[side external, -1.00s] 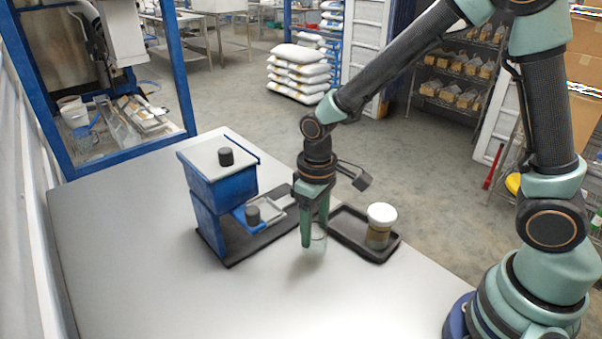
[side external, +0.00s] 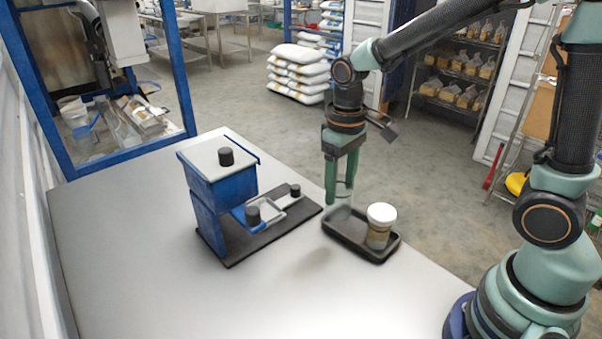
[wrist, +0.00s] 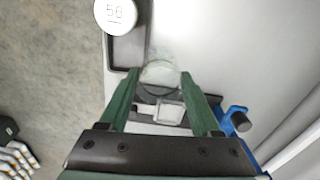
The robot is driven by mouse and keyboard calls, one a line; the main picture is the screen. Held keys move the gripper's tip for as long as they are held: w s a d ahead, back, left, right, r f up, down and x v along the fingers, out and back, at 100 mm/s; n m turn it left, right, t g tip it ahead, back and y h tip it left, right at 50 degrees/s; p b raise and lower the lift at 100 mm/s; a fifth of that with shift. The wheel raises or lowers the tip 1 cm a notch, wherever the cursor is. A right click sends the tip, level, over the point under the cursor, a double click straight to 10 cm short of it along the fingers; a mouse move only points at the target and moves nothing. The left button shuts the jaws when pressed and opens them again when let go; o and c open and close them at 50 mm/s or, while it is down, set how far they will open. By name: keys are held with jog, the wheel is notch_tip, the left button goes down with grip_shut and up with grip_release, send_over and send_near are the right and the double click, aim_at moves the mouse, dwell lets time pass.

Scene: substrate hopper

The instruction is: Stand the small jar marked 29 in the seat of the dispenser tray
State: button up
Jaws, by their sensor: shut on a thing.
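My gripper (side external: 342,192) is shut on a small clear jar (side external: 340,211), which also shows between the fingertips in the wrist view (wrist: 160,73). It holds the jar upright above the table, in front of the far end of the black tray in the side view. No number is readable on this jar. The blue dispenser (side external: 221,190) stands left of my gripper. Its tray has a pale square frame as the seat (side external: 292,206), apparently empty, on a dark base. In the wrist view the frame (wrist: 155,115) lies partly behind the jar and fingers.
A white-lidded jar (side external: 381,213) with brown contents stands in the black tray (side external: 350,243); its lid reads 50 in the wrist view (wrist: 117,14). Black knobs (side external: 253,214) stand on the dispenser. The front of the table (side external: 250,300) is clear.

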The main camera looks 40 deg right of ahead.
jog(key=s+d+r+m, duration=0.1)
jog(key=d+r, duration=0.2)
jog(key=d, duration=0.1)
jog(key=s+a+f, duration=0.5)
jog(key=s+a, duration=0.2)
jog(key=a, duration=0.1)
jog(key=s+a+f, duration=0.5)
jog(key=s+a, duration=0.2)
jog(key=a, duration=0.1)
jog(key=shift+w+a+f, duration=0.1)
jog(key=shift+w+f, duration=0.4)
jog(key=shift+w, duration=2.4)
jog(key=shift+w+a+f, duration=0.1)
jog(key=shift+w+f, duration=0.45)
jog(key=shift+w, duration=2.35)
jog(key=shift+w+f, duration=0.5)
jog(key=shift+w, duration=2.4)
jog(key=shift+f, duration=0.2)
jog(key=o, duration=1.1)
